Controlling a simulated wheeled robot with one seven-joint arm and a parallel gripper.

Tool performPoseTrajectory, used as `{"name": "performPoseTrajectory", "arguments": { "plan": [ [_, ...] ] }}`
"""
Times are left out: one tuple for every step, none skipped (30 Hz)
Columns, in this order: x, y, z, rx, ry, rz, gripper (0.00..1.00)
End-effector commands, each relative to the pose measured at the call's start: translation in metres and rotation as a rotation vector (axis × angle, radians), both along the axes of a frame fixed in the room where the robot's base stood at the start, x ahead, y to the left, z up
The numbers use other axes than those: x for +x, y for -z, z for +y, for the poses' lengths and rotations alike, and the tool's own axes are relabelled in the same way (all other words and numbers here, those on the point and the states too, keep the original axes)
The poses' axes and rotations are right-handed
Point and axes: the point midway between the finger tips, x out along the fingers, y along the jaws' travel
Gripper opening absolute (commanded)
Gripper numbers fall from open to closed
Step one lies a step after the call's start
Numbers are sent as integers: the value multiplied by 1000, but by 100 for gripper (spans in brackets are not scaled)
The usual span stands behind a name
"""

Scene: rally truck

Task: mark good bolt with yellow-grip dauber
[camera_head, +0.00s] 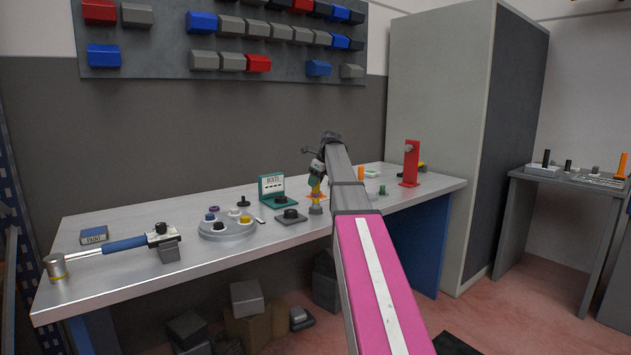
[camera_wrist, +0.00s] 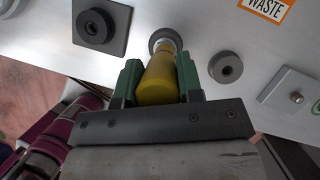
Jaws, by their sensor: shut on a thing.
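My gripper (camera_head: 316,182) is over the workbench, its green fingers shut on the yellow grip of the dauber (camera_head: 316,194). In the wrist view, the yellow grip (camera_wrist: 158,84) sits between the two fingers (camera_wrist: 158,66). The dauber points down, and its lower end meets a small round grey holder (camera_head: 316,209) on the bench; I cannot tell whether it is inside or just above it. A bolt head (camera_wrist: 296,97) sits on a pale plate right of the gripper in the wrist view. I cannot tell whether it is the good bolt.
A dark square plate with a round black piece (camera_head: 290,215) lies close left of the dauber, by a green BOLTS case (camera_head: 272,188). A WASTE label (camera_wrist: 268,8) lies beyond.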

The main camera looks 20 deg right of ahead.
Motion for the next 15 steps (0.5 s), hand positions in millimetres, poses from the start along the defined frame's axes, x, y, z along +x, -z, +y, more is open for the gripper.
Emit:
{"name": "performPoseTrajectory", "arguments": {
  "plan": [
    [0,1,0,0,0,0,2],
    [0,2,0,0,0,0,2],
    [0,2,0,0,0,0,2],
    [0,3,0,0,0,0,2],
    [0,3,0,0,0,0,2],
    [0,4,0,0,0,0,2],
    [0,4,0,0,0,0,2],
    [0,5,0,0,0,0,2],
    [0,5,0,0,0,0,2],
    [0,6,0,0,0,0,2],
    [0,5,0,0,0,0,2],
    [0,5,0,0,0,0,2],
    [1,5,0,0,0,0,2],
    [1,5,0,0,0,0,2],
    [2,5,1,0,0,0,2]
  ]
}}
